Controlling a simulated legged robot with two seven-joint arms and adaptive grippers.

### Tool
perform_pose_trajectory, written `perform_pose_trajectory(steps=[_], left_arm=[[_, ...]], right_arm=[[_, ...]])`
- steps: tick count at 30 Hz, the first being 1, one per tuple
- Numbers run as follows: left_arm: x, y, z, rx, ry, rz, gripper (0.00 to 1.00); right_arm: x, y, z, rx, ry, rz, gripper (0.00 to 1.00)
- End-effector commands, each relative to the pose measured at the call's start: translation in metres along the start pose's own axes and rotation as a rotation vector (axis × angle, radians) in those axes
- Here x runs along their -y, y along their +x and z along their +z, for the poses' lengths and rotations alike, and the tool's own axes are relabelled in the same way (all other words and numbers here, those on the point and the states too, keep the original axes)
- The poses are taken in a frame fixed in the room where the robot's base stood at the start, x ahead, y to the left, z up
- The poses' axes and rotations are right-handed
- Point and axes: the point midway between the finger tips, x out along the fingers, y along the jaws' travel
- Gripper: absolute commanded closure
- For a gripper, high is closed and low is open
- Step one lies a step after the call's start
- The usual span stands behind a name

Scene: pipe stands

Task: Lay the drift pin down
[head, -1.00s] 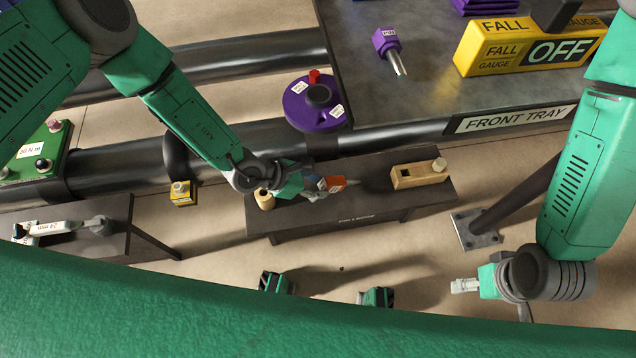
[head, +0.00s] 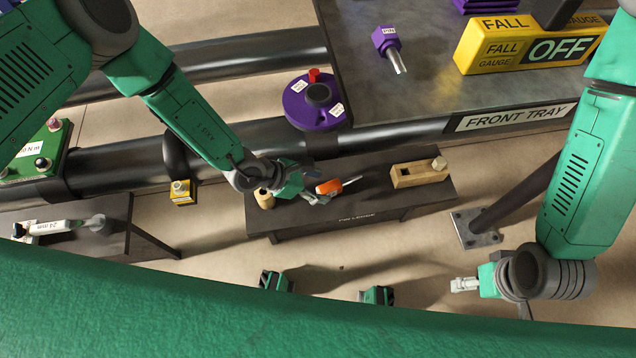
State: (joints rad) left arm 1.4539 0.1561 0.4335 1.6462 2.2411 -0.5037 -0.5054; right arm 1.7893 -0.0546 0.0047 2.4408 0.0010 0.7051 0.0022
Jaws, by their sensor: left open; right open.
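The drift pin, with an orange grip (head: 329,187) and a grey metal shaft pointing right, lies on the small dark bench (head: 300,218) in the middle of the head view. My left gripper (head: 318,198) is open just left of the pin, low over the bench. Its fingers are close to the orange grip; I cannot tell if they touch it. My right gripper (head: 465,285) is open and empty at the lower right, away from the bench.
A wooden block (head: 420,173) lies on the bench's right part, and a tan spool (head: 264,198) stands at its left. The front tray (head: 430,85) is at upper right.

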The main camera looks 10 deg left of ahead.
Motion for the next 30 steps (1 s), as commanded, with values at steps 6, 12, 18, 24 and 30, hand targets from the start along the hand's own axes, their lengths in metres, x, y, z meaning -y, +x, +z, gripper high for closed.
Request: perform_pose_trajectory(steps=[6, 12, 18, 24, 30], left_arm=[[0.000, 0.000, 0.000, -0.001, 0.000, 0.000, 0.47], [0.000, 0.000, 0.000, -0.001, 0.000, 0.000, 0.47], [0.000, -0.005, 0.000, -0.001, -0.001, 0.000, 0.47], [0.001, -0.012, -0.001, -0.002, -0.002, 0.000, 0.47], [0.002, -0.019, -0.002, -0.001, -0.001, 0.000, 0.47]], right_arm=[[0.000, 0.000, 0.000, 0.000, 0.000, 0.000, 0.43], [0.000, 0.000, 0.000, 0.000, 0.000, 0.000, 0.43], [0.000, -0.005, 0.000, 0.000, 0.000, 0.000, 0.43], [0.000, -0.014, -0.001, 0.000, 0.000, 0.000, 0.43], [0.000, -0.022, -0.001, 0.000, 0.000, 0.000, 0.43]])
